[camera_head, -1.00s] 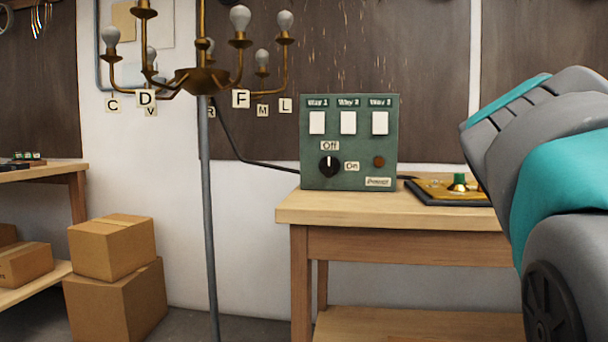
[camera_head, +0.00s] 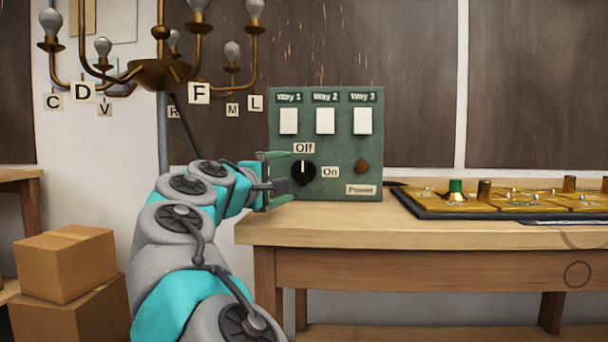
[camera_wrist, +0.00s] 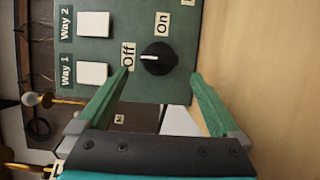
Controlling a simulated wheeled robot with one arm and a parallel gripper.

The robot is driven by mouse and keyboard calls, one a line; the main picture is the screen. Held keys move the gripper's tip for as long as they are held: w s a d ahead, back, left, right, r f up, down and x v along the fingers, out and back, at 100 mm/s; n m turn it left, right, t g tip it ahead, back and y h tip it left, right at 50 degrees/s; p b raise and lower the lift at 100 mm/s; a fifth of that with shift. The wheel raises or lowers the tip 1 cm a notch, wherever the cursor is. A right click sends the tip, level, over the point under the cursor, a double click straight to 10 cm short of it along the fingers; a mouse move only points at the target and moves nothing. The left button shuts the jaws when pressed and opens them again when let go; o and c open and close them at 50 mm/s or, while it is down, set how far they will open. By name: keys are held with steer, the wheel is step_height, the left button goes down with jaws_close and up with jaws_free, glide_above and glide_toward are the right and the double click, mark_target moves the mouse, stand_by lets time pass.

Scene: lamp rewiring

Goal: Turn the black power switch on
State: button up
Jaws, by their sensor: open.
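The black power switch (camera_head: 303,171) is a round knob low on the left of the green control box (camera_head: 326,187). Its white mark points up at the "Off" label (camera_head: 304,147); the "On" label (camera_head: 330,172) is to its right. In the wrist view the black power switch (camera_wrist: 158,59) lies ahead, between the lines of the two green fingers. My gripper (camera_head: 288,188) is in front of the box's left side, close to the knob. My gripper also shows in the wrist view (camera_wrist: 158,76), open and empty, with its fingers apart on either side of the knob.
The box stands on a wooden table (camera_head: 420,234). It has three white switches and a dark red-brown light (camera_head: 362,167). A brass-coloured board (camera_head: 510,200) lies right of it. A chandelier (camera_head: 160,72) with tags hangs at left. Cardboard boxes (camera_head: 65,265) stand lower left.

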mark_target(301, 174)
steer(key=shift+x, duration=3.35)
steer(key=c, duration=1.2)
steer(key=shift+c, duration=0.2)
